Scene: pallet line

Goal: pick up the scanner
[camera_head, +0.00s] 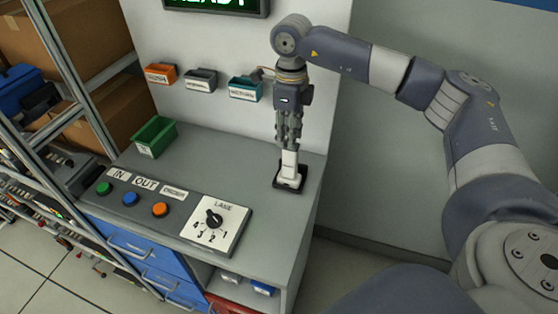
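The scanner (290,162) is a white handheld piece standing upright in a small black dock (288,186) on the right part of the grey counter. My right gripper (289,143) points straight down from above, with its fingertips at the top of the scanner. The fingers look close together, but the view is too small to tell whether they grip it. My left gripper is not in view.
A control panel with a lane knob (214,217) and several coloured buttons lies on the counter's front left. A green bin (155,138) stands at the back left. Orange, grey and teal wall bins (245,89) hang behind. The counter left of the dock is clear.

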